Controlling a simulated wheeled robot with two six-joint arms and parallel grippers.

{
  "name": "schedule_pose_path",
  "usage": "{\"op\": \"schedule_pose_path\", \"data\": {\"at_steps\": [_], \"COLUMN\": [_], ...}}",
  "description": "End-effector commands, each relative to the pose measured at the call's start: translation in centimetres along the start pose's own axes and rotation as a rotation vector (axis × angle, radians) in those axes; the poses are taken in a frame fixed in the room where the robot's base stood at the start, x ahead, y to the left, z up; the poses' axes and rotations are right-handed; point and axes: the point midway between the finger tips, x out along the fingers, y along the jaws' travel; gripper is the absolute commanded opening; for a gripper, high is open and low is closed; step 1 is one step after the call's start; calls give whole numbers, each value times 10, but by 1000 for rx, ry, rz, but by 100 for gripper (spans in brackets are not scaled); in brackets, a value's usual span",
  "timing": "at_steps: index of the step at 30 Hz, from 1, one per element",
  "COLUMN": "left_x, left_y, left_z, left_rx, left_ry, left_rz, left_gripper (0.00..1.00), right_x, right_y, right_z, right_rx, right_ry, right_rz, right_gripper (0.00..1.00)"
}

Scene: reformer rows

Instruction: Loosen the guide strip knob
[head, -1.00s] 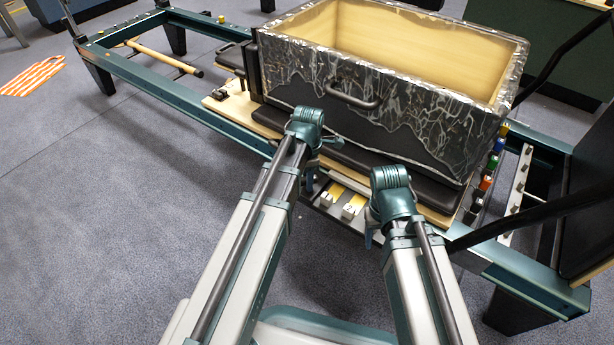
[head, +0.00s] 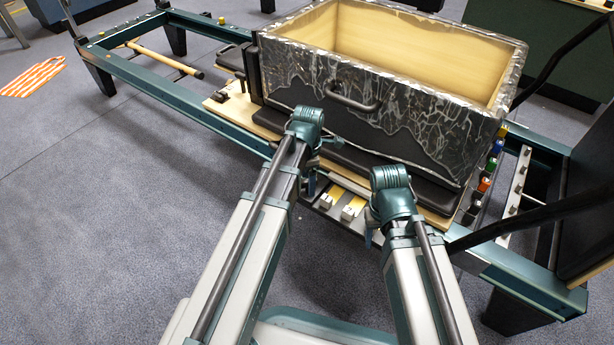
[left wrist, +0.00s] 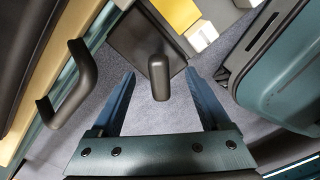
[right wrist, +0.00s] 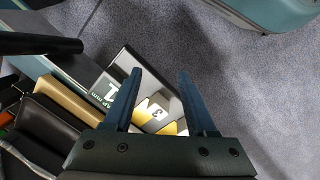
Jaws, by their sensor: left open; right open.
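A dark rounded knob (left wrist: 158,78) stands on a dark flat plate (left wrist: 145,38) in the left wrist view. It looks like the guide strip knob; no label on it shows. My left gripper (left wrist: 158,88) is open, with one finger on each side of the knob and gaps between. In the head view my left gripper (head: 311,186) hangs beside the reformer's near edge, and the knob is hidden by the arm. My right gripper (head: 369,238) is open and empty.
A large marbled box (head: 370,110) with a dark handle stands on the reformer. A dark bent bar (left wrist: 72,85) is left of my left gripper. The teal rail (head: 200,107) runs along the near side. Coloured knobs (head: 485,184) line the right.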

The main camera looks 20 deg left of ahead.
Motion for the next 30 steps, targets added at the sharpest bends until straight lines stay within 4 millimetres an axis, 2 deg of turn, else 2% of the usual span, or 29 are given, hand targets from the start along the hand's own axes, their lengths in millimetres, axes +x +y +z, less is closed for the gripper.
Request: {"op": "schedule_pose_path", "data": {"at_steps": [1, 15, 25, 28, 30], "left_x": [-10, -55, -58, -58, -59], "left_y": [0, 0, 0, 0, 0], "left_z": [0, 0, 0, 0, 0], "left_rx": [0, 0, 0, 7, 37], "left_ry": [0, 0, 0, 0, 0], "left_rz": [0, 0, 0, 0, 0], "left_gripper": [80, 80, 80, 64, 60], "right_x": [-10, -55, -58, -58, -59], "right_y": [1, 6, 6, 6, 6], "right_z": [1, 3, 3, 3, 3], "right_rx": [-1, -10, -10, -10, -10], "right_ry": [0, 0, -1, -1, -1], "right_rz": [0, 1, 1, 1, 1], "right_gripper": [57, 57, 57, 57, 57]}}
